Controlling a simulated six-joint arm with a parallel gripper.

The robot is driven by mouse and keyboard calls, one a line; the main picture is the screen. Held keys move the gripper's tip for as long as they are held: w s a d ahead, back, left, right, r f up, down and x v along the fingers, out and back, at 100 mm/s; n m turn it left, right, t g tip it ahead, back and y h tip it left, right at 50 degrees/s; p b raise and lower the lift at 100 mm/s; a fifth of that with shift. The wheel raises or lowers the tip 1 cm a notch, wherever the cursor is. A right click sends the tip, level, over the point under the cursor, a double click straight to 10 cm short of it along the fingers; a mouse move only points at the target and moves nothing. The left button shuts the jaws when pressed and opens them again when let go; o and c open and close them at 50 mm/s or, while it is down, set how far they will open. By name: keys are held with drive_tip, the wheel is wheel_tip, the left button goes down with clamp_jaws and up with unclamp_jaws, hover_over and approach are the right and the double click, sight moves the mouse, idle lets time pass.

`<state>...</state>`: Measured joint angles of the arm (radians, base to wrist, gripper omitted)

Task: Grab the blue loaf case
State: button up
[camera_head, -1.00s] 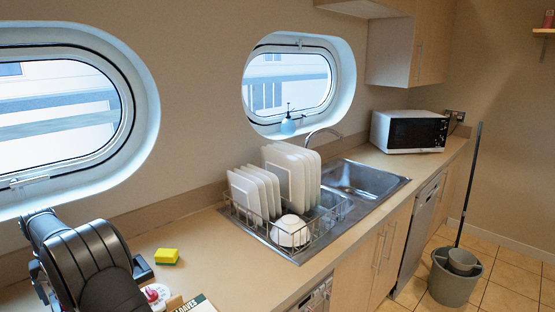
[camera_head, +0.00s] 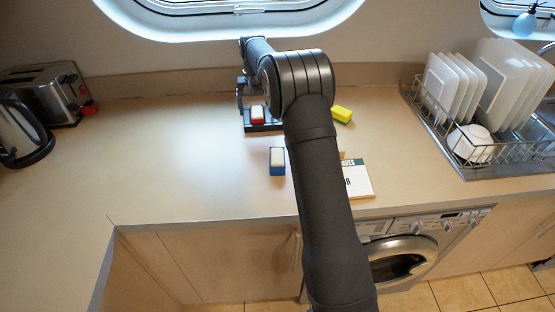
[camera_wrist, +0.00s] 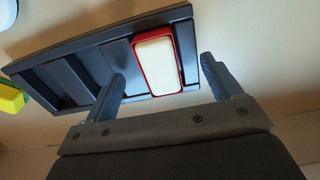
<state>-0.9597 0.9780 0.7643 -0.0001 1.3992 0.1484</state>
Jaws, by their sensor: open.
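The blue loaf case (camera_head: 277,170) has a pale cream filling and stands on the counter in front of the dark tray, left of my arm, in the head view. A red case (camera_head: 257,115) with the same pale filling sits in the dark tray (camera_head: 266,127). The red case also shows in the wrist view (camera_wrist: 157,60), at the end of the tray (camera_wrist: 75,65). My gripper (camera_wrist: 163,65) is open and empty, its two fingers either side of the red case in that picture. Contact cannot be told.
A yellow sponge (camera_head: 342,114) lies right of the tray. A printed card (camera_head: 357,180) lies partly behind my arm. A toaster (camera_head: 45,92) and a kettle (camera_head: 20,125) stand at the left, a dish rack (camera_head: 480,150) at the right. The counter left of the blue case is clear.

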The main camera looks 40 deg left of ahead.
drive_tip(key=shift+c, duration=0.2)
drive_tip(key=c, duration=0.3)
drive_tip(key=shift+c, duration=0.2)
drive_tip(key=s+d+r, duration=0.6)
drive_tip(key=d+r, duration=0.1)
drive_tip(key=d, duration=0.2)
drive_tip(key=s+d+r, duration=0.5)
drive_tip(key=d+r, duration=0.2)
drive_tip(key=d, duration=0.1)
hover_over(277, 156)
drive_tip(key=a, duration=0.1)
drive_tip(key=shift+m, duration=0.4)
wheel_tip(277, 156, down, 12)
drive_tip(key=shift+w+a+r, duration=0.1)
drive_tip(key=shift+w+r, duration=0.05)
drive_tip(key=shift+r, duration=0.1)
drive_tip(key=shift+d+f, duration=0.2)
drive_tip(key=shift+f, duration=0.7)
drive_tip(key=shift+d+f, duration=0.15)
drive_tip(key=shift+f, duration=0.7)
drive_tip(key=shift+d+f, duration=0.2)
drive_tip(key=shift+f, duration=0.7)
